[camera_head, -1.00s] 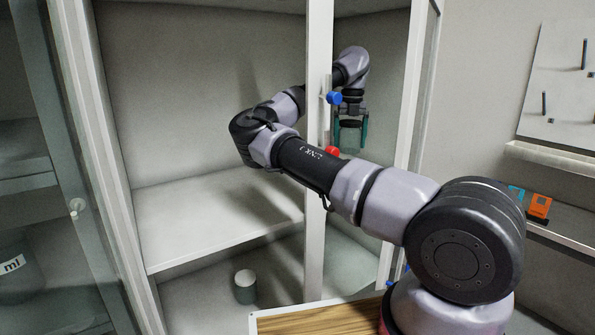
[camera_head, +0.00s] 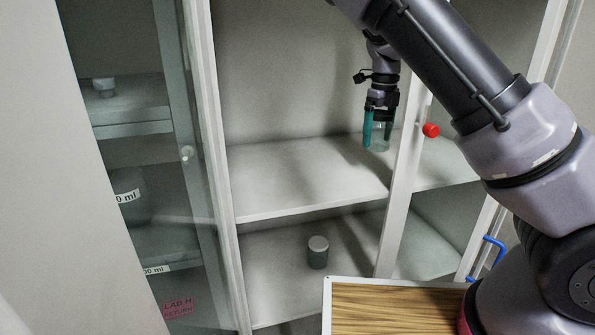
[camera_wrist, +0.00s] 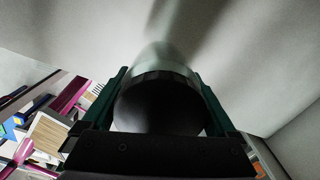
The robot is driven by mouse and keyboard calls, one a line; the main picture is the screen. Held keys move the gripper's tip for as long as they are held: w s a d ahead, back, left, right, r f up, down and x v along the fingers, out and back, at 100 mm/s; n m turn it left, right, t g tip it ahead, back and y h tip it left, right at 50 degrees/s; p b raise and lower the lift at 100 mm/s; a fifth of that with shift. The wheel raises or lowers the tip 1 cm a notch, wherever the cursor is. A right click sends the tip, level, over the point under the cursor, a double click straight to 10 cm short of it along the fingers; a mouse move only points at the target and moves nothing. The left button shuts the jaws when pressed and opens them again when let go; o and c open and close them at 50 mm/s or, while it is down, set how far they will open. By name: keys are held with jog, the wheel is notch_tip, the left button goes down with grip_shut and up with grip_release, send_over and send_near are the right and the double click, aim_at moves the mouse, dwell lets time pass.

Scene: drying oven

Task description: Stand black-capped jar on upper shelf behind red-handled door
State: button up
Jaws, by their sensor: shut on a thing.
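The black-capped jar (camera_wrist: 160,106) is held between the teal fingers of my gripper (camera_head: 378,128), its dark cap facing the wrist camera. In the head view its clear glass body (camera_head: 380,142) hangs upright below the fingers, partly hidden by them. My gripper is shut on the jar, pointing down, inside the middle bay of the cabinet above the right part of the upper shelf (camera_head: 290,180). The jar's base appears close to the shelf; I cannot tell whether it touches. The red handle (camera_head: 430,130) is just right of the gripper, on a pale door frame.
The upper shelf is bare to the left of the jar. A grey-lidded container (camera_head: 317,254) stands on the lower shelf. A glass door with a white knob (camera_head: 187,153) is at left. A blue handle (camera_head: 490,250) and a wood-topped surface (camera_head: 390,305) are at lower right.

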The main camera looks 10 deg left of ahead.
jog(key=s+a+r+n, duration=0.1)
jog(key=s+a+n, duration=0.25)
jog(key=a, duration=0.55)
jog(key=s+a+r+n, duration=0.2)
jog(key=s+a+n, duration=0.15)
jog(key=a, duration=0.55)
send_near(304, 180)
jog(key=shift+n, duration=0.4)
notch_tip(304, 180, down, 5)
jog(key=shift+f, duration=0.2)
jog(key=shift+f, duration=0.15)
jog(key=o, duration=1.1)
notch_tip(304, 180, up, 12)
jog(key=shift+r, duration=0.2)
